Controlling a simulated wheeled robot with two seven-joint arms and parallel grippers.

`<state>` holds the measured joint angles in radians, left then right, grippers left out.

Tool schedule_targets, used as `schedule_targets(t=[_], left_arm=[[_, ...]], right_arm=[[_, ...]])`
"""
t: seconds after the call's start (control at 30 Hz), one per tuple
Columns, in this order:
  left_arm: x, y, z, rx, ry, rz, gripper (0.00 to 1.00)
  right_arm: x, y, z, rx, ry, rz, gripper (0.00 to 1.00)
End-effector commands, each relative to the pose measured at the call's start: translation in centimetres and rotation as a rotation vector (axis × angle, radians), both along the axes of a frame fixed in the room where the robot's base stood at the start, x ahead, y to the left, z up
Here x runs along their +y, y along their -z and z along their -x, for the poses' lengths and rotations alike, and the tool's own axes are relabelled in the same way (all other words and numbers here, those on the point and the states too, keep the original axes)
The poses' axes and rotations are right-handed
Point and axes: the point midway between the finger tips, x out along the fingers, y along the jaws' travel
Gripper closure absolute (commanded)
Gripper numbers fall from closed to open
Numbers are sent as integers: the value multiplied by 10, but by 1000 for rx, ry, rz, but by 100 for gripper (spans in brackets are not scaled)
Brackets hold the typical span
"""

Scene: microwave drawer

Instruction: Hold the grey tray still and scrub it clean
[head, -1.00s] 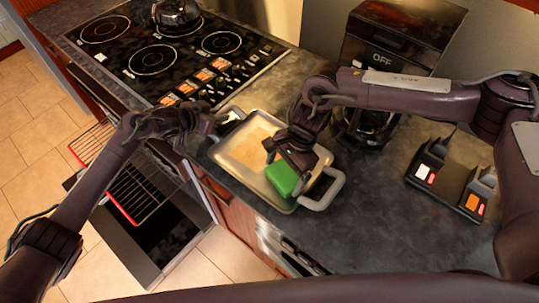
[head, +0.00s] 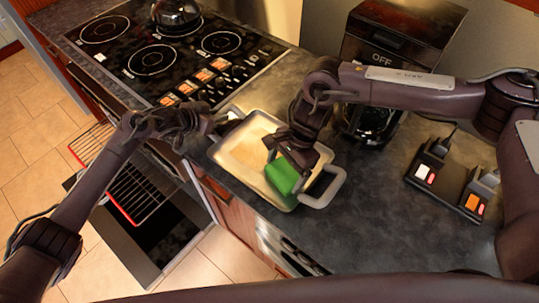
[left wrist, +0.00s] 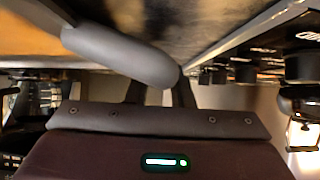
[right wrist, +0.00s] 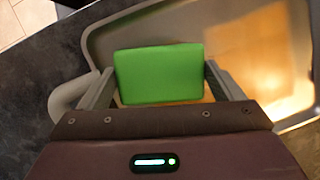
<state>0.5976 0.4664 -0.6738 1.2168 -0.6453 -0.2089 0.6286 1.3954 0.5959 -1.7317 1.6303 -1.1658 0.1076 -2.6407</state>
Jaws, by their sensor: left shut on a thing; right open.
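The grey tray (head: 241,178) lies on the dark counter beside the stove, with a light brown patch on its bottom. My left gripper (head: 222,127) is shut on the tray's far-left handle (left wrist: 120,55). The green sponge (head: 283,175) is at the tray's near-right end, by the other handle (head: 327,190). My right gripper (head: 292,162) is open over that end. In the right wrist view the sponge (right wrist: 158,74) sits between its spread fingers. I cannot tell whether the sponge touches the tray bottom.
The stove (head: 170,52) with a kettle (head: 176,14) is at the back left. A coffee machine (head: 385,50) stands behind my right arm. A black device with coloured switches (head: 450,182) is on the right. An open oven with a rack (head: 138,192) is below left. The counter's near right is clear.

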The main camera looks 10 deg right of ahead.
Motion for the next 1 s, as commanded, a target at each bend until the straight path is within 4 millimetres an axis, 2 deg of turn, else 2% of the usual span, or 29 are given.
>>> schedule_targets(t=[0.03, 0.13, 0.17, 0.2, 0.53, 1.0], left_arm=[[8, -2, -5, -8, -19, -6, 100], [8, -2, -5, -8, -19, -6, 100], [8, -2, -5, -8, -19, -6, 100], [8, -3, -6, -8, -19, -6, 100], [8, -3, -6, -9, -19, -5, 100], [7, -4, -6, -10, -19, -2, 100]], right_arm=[[-3, 2, 5, 15, -5, 10, 4], [-3, 3, 5, 15, -5, 10, 4], [-3, 3, 5, 15, -5, 10, 15], [-3, 3, 5, 15, -5, 10, 20], [-3, 3, 5, 15, -5, 11, 62], [-3, 8, 5, 16, -5, 11, 62]])
